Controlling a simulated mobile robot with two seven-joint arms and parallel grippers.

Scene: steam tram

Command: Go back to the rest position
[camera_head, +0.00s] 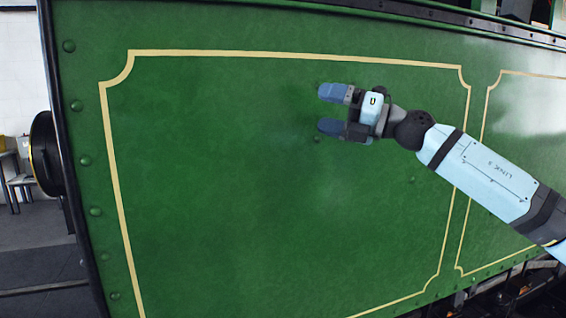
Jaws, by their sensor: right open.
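My right gripper (328,110) is in front of the green side panel (220,190) of the steam tram, in the upper middle of the head view. Its two blue-grey fingers point left and stand apart, with nothing between them. My right arm comes in from the right edge, light blue with dark joints. I cannot tell how far the fingers are from the panel. My left gripper and left arm are not in view.
The panel carries a cream border line and a row of rivets along its left edge. A round black buffer (46,154) sticks out at the tram's left end. Beyond it are a grey floor (38,245), a white wall (18,75) and a bench.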

